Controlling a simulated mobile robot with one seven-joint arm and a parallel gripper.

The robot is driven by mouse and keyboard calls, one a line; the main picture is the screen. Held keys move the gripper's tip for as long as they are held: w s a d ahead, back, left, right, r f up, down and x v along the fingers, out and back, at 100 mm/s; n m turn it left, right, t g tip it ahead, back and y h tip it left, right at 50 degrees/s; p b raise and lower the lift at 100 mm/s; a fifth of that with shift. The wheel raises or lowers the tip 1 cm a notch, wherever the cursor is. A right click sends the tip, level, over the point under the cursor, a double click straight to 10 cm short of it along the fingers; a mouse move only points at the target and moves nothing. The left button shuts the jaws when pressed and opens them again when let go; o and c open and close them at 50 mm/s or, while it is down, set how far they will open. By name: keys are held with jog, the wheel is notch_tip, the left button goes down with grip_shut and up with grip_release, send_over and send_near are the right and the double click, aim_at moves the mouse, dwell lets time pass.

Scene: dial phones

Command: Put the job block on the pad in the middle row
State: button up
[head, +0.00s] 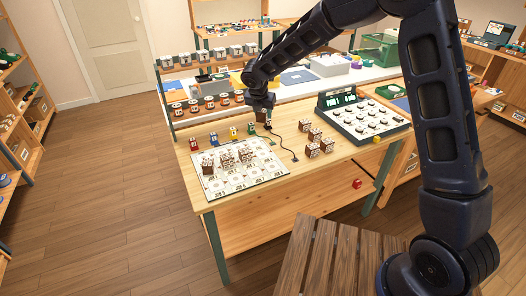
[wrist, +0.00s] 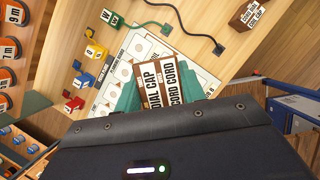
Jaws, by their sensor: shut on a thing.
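A brown-and-white block (wrist: 163,82) with the words "DIAL CAP" and "CORD CORD" is between the green fingers of my gripper (wrist: 160,90) in the wrist view. In the head view my gripper (head: 262,112) is above the table's back part, behind the right end of a white board. The board (head: 262,174) carries rows of printed pads. Several brown-and-white blocks (head: 226,158) stand on its back and middle part and hide pads there. The board (wrist: 205,62) is partly hidden behind the held block in the wrist view.
Several similar blocks (head: 312,150) stand on the table right of the board. A green console (head: 362,118) with round keys is at the right. Small red (head: 193,144), blue (head: 213,139), yellow (head: 233,133) and green markers line the board's back edge. A dark cable (head: 283,143) lies near the board.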

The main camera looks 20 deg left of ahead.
aim_at(264, 152)
notch_tip(264, 152, down, 18)
dwell(0.6)
jog(key=o, duration=1)
jog(key=shift+f, duration=0.15)
jog(key=v, duration=1.2)
jog(key=shift+w, duration=0.1)
jog(key=shift+d+r, duration=0.1)
jog(key=shift+r, duration=0.15)
